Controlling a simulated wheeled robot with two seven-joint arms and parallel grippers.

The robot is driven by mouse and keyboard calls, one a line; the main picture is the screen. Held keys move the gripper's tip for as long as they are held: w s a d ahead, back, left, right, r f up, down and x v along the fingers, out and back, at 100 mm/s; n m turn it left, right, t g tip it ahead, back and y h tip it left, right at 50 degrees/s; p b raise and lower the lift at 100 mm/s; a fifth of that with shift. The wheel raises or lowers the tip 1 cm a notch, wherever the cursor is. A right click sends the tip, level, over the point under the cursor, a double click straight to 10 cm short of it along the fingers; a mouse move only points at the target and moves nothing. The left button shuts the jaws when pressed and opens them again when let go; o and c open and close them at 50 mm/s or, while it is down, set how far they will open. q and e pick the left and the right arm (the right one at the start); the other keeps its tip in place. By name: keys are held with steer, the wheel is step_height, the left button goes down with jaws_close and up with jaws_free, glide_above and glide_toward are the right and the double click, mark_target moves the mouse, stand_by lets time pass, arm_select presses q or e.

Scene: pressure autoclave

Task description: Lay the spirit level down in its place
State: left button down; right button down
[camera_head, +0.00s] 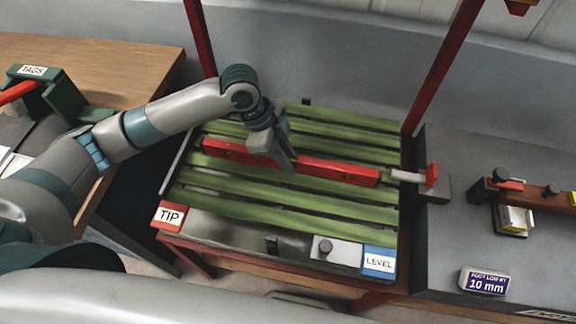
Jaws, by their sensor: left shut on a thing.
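The spirit level looks to be the long red bar (338,172), which runs across the middle of the green slatted rack (285,205). My left gripper (278,162) reaches in from the left and is shut on the bar near its middle, hiding that part. The bar lies nearly along the slats; I cannot tell whether it touches them or hangs just above. A blue and white LEVEL label (379,262) is at the rack's front right corner, and a red TIP label (169,215) at its front left. My right gripper is not in view.
Red posts (440,70) rise at the rack's back corners. A grey block with a red end (432,176) sits close to the bar's right end. A grey bench (450,235) with clamps and a 10 mm sign (485,282) is at the right. A wooden table (100,60) with a green TAGS holder (52,92) is at the left.

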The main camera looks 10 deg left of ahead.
arm_select(q)
steer(key=shift+f+p, duration=0.6)
steer(key=shift+f, duration=1.35)
steer(key=c, duration=1.6)
jaws_free()
steer(key=shift+c, duration=0.2)
steer(key=b+v, duration=0.2)
steer(key=v, duration=1)
steer(key=shift+a, duration=0.1)
steer(key=shift+s, duration=0.15)
